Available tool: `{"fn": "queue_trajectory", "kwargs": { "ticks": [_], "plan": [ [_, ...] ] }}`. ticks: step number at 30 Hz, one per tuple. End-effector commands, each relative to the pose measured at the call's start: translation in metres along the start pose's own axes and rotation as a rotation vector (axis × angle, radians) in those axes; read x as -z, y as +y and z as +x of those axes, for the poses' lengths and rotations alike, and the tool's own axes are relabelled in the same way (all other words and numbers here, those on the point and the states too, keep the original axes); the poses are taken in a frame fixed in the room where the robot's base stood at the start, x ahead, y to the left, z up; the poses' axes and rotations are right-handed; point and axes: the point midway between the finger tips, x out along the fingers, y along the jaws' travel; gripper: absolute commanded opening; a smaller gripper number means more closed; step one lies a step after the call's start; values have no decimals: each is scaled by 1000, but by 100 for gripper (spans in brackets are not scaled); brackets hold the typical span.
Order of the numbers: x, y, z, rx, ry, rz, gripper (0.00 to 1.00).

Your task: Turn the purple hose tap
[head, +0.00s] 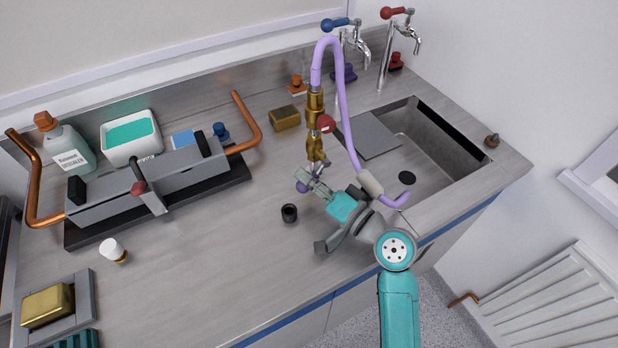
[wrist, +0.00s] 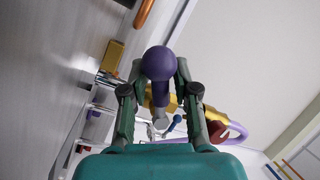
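The purple hose tap (head: 315,148) is a brass post on the worktop, left of the sink, with a purple hose arching from its top. Its purple ball-ended handle (head: 302,186) points out low toward my gripper. My gripper (head: 315,181) is at the handle. In the wrist view the purple ball (wrist: 158,63) lies between the two fingertips of my gripper (wrist: 160,75), with a finger on each side. The fingers look spread around it; firm contact cannot be made out. The brass body is partly hidden behind the handle there.
The sink (head: 425,140) is to the right. A small black cup (head: 289,212) stands left of my gripper.

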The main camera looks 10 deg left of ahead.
Motion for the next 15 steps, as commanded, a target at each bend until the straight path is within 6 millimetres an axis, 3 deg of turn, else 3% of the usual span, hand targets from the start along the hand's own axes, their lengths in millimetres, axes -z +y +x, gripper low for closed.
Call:
{"fn": "queue_trajectory", "kwargs": {
  "ticks": [1,3,15],
  "plan": [
    [-1,1,0,-1,-2,2,43],
    [-1,1,0,-1,-1,2,53],
    [0,1,-9,-1,1,2,53]
  ]
}}
